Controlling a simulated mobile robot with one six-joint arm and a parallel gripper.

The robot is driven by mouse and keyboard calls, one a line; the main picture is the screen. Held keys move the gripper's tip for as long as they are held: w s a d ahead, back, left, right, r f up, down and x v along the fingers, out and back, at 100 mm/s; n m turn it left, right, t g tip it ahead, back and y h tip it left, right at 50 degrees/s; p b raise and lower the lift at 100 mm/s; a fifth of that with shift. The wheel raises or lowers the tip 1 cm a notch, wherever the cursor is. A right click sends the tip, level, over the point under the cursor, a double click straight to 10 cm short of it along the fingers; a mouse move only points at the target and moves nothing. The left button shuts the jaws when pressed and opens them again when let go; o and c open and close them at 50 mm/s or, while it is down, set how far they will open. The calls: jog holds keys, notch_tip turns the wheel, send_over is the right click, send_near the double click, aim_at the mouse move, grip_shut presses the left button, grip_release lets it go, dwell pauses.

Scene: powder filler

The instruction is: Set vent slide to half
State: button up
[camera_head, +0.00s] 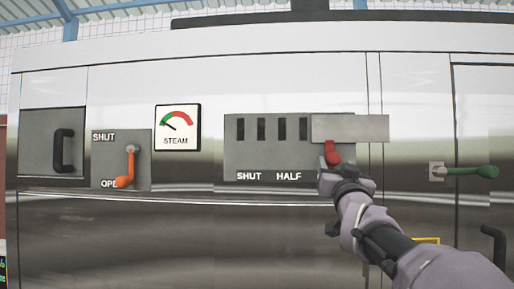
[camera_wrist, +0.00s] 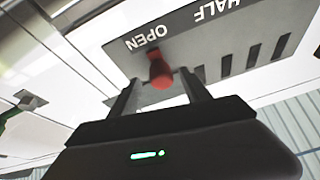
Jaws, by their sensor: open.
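The vent panel (camera_head: 231,157) is a grey plate with several dark upright slots and the words SHUT and HALF along its bottom. Its slide (camera_head: 350,128) is a plain grey plate at the right end, jutting past the panel's right edge and leaving the slots at left uncovered. A red knob (camera_head: 332,152) hangs below the slide. In the wrist view, which is turned over, the red knob (camera_wrist: 162,72) is beside the word OPEN. My gripper (camera_wrist: 161,86) is open, with one finger on each side of the knob. In the head view my gripper (camera_head: 331,172) hides OPEN.
Left of the vent are a STEAM gauge (camera_head: 178,128) and an orange-handled lever (camera_head: 125,182) marked SHUT and OPEN. A dark pull handle (camera_head: 63,150) is at far left. A green lever (camera_head: 470,171) sticks out at right, above a dark handle (camera_head: 495,246).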

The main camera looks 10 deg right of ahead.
aim_at(334, 159)
jog(key=shift+w+d+r+p, duration=0.25)
jog(key=shift+w+r+p, duration=0.4)
jog(key=shift+r, duration=0.25)
jog(key=shift+w+r, duration=0.1)
jog(key=shift+w, duration=0.15)
jog(key=shift+w+d+f, duration=0.2)
jog(key=shift+w, duration=0.3)
jog(key=shift+s+a+r, duration=0.1)
jog(key=shift+s, duration=0.15)
jog(key=c, duration=0.5)
grip_shut()
